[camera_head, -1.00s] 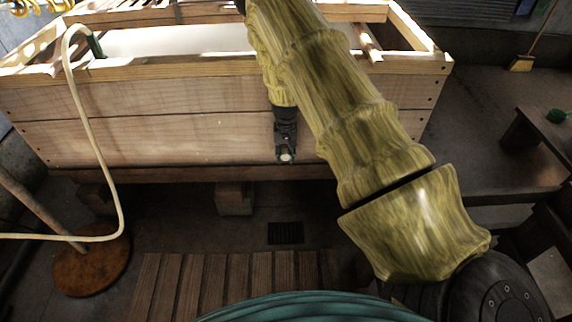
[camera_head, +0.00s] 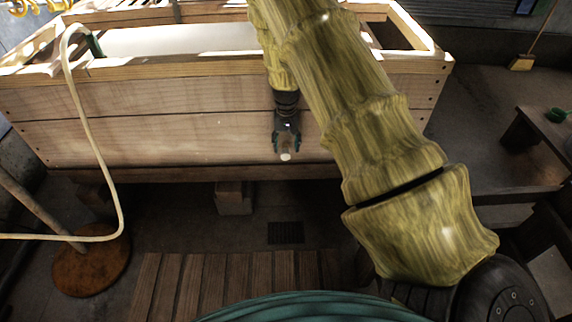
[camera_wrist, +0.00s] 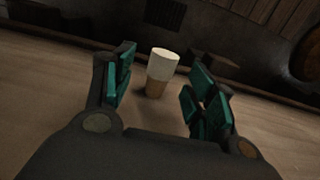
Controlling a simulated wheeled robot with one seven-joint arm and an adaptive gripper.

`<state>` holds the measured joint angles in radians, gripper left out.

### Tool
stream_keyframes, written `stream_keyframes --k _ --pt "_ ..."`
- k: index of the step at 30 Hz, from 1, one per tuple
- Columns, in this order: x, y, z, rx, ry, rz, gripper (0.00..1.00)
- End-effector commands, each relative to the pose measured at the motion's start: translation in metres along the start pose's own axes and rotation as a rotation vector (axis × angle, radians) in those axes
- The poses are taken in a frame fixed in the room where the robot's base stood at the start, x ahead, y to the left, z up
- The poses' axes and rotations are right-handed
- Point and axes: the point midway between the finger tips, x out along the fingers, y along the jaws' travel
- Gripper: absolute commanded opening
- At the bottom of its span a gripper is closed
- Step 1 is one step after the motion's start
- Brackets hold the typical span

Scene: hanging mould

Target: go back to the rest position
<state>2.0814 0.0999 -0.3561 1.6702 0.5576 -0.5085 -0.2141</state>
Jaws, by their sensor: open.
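My gripper (camera_head: 286,148) hangs in front of the wooden vat's front wall (camera_head: 180,135), low down and near the middle. In the wrist view my gripper (camera_wrist: 161,82) is open, with a green-padded finger on each side. A small plug (camera_wrist: 160,70), white at its outer end and tan behind, stands between the fingers with a gap on both sides. Its pale tip also shows in the head view (camera_head: 285,156), just below the jaws. The plug seems to sit on the vat wall.
A pale hose (camera_head: 95,150) loops over the vat's left side. A round rusty stand base (camera_head: 92,272) is on the floor at left. A slatted wooden platform (camera_head: 210,285) lies in front. A bench (camera_head: 540,125) stands at right.

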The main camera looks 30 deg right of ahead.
Motion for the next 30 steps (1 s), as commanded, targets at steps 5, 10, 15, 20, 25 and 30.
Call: stream_keyframes --k 5,10,15,20,25,30 --pt "-0.042 -0.002 -0.011 0.000 0.026 -0.003 0.56" --pt "-0.061 -0.003 -0.009 -0.001 0.024 -0.004 0.56" --pt "-0.069 -0.003 -0.008 -0.002 0.022 -0.004 0.56" --pt "-0.070 -0.003 -0.007 -0.002 0.021 -0.004 0.56" --pt "-0.054 0.000 0.005 -0.010 0.015 0.013 0.56" --pt "0.001 0.010 0.051 -0.050 0.006 0.073 0.56"
